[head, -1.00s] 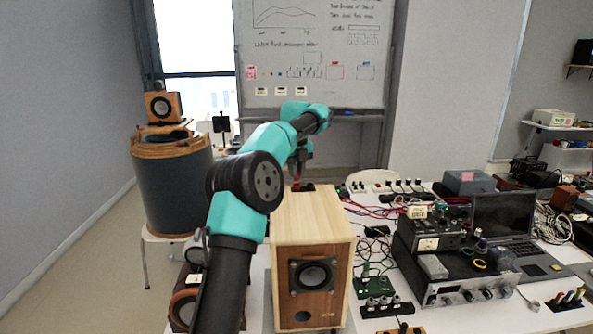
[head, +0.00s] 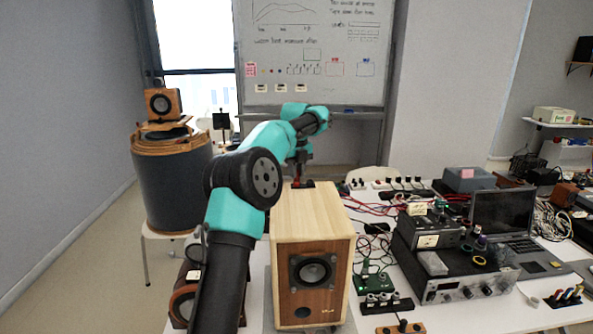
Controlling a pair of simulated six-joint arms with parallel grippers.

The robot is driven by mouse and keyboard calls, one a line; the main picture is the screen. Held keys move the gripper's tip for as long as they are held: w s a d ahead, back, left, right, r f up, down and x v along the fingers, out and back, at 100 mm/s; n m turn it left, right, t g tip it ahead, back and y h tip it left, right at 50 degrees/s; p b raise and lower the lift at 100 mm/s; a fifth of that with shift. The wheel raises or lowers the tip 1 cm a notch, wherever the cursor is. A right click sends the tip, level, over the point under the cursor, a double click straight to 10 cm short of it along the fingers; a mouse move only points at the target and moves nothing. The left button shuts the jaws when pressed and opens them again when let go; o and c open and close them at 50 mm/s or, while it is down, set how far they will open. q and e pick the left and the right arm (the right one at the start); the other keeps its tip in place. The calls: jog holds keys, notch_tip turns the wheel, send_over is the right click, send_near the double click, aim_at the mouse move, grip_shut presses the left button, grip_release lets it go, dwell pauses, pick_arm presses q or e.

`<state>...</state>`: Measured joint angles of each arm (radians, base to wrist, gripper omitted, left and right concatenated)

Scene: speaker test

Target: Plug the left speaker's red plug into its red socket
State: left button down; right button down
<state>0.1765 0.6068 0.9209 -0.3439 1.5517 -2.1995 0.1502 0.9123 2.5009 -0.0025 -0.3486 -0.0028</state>
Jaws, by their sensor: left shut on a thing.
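The left speaker (head: 311,284) is a light wood box with a darker wooden front and a black driver cone. It stands upright on the table's near side. My left arm reaches past its left side, and my left gripper (head: 300,177) is at the speaker's far top edge. The gripper is shut on a small red thing, seemingly the red plug (head: 296,183), of which only a little shows. The red socket is not in view; the speaker's back is hidden. My right gripper is not in view.
A stack of audio gear (head: 450,277) and a laptop (head: 505,218) stand to the right. Red and black cables (head: 372,207) lie behind and beside the speaker. A green circuit board (head: 373,282) is close on its right. A large drum (head: 175,180) stands at left.

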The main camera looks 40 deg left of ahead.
pick_arm(q)
jog(key=shift+f, duration=0.1)
jog(key=c, duration=1)
grip_release()
jog(key=shift+o, duration=0.2)
jog(key=shift+r, duration=3.75)
